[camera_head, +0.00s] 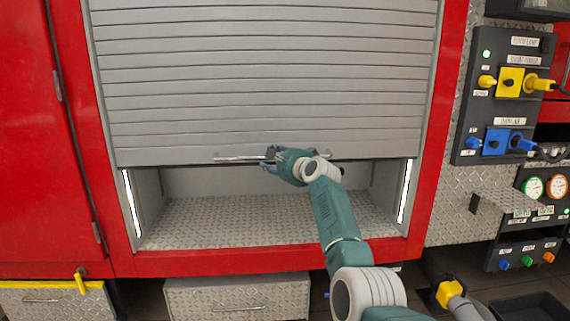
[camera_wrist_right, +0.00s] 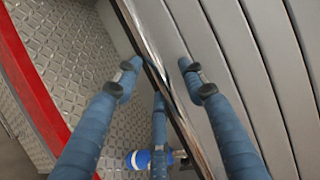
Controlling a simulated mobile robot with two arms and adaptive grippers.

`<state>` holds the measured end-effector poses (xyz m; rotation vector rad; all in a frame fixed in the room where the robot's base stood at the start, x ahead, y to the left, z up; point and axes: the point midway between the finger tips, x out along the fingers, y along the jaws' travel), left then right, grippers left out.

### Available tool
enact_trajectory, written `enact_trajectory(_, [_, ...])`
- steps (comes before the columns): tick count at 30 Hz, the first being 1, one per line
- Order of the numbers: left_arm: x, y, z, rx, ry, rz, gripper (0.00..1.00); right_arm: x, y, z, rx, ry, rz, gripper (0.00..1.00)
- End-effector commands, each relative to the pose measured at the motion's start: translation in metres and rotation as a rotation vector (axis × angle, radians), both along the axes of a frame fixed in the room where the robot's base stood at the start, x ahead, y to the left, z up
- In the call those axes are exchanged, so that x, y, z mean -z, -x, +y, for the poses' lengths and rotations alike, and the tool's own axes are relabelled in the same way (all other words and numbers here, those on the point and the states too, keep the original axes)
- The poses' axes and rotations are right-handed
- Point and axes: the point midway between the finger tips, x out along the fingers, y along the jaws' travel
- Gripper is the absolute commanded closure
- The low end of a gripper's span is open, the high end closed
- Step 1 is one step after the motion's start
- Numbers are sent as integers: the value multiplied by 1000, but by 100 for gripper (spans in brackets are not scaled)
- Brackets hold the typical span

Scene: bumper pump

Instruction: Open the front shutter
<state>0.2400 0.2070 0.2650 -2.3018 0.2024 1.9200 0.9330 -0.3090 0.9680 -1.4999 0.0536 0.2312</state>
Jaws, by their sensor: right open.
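The front shutter (camera_head: 265,85) is a grey slatted roll-up door in a red frame. It is partly raised, with a gap below its bottom edge. A silver bar handle (camera_head: 238,157) runs along its lower edge. My right gripper (camera_head: 275,160) is at the middle of this handle and hides part of it. In the right wrist view, the open blue fingers (camera_wrist_right: 160,78) straddle the handle bar (camera_wrist_right: 148,45), with the shutter slats (camera_wrist_right: 245,70) on the right. Contact between fingers and bar is unclear. My left gripper is out of view.
Below the shutter, the compartment has a tread-plate floor (camera_head: 220,217) and lit side strips (camera_head: 132,203). A control panel (camera_head: 505,95) with yellow and blue plugs is at the right. A drawer (camera_head: 238,299) sits below the frame. A blue-and-white item (camera_wrist_right: 140,160) shows low in the wrist view.

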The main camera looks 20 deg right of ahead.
Motion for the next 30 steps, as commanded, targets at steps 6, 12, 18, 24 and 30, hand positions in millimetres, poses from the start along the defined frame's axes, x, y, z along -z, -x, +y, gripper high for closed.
enact_trajectory(6, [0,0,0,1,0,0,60,-4,27,-3,2,0,-2,59])
enact_trajectory(12, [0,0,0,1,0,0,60,-10,58,-7,3,-1,-2,59])
enact_trajectory(18, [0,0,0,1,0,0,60,-17,87,-11,3,-1,-3,59])
enact_trajectory(24, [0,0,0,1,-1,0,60,-20,103,-12,2,-2,-2,59])
enact_trajectory(30, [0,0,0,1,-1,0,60,-21,105,-13,3,-2,-3,59])
